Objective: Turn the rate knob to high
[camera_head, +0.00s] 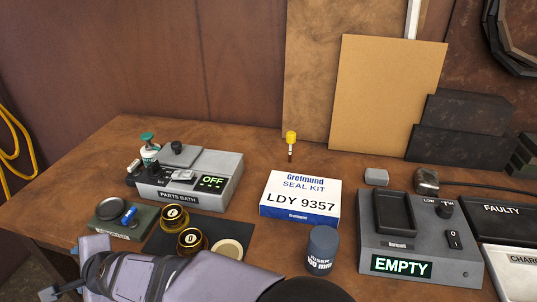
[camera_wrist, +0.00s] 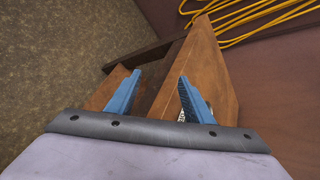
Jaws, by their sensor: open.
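The grey charger unit (camera_head: 462,267) stands at the right of the bench in the head view. Its dark knob (camera_head: 444,208) is at the upper right of its top, with small lettering above it that starts with "LOW". I cannot tell which way the knob points. The unit has an empty-looking dark bay, a switch (camera_head: 453,239) and a lit "EMPTY" display (camera_head: 401,266). My gripper (camera_wrist: 153,95) shows in the wrist view with two blue fingers apart and nothing between them. It is near a wooden bench corner, far from the knob, which that view does not show.
A parts bath (camera_head: 190,182) reading "OFF" is further left. A "FAULTY" tray (camera_head: 507,217) is close on the right.

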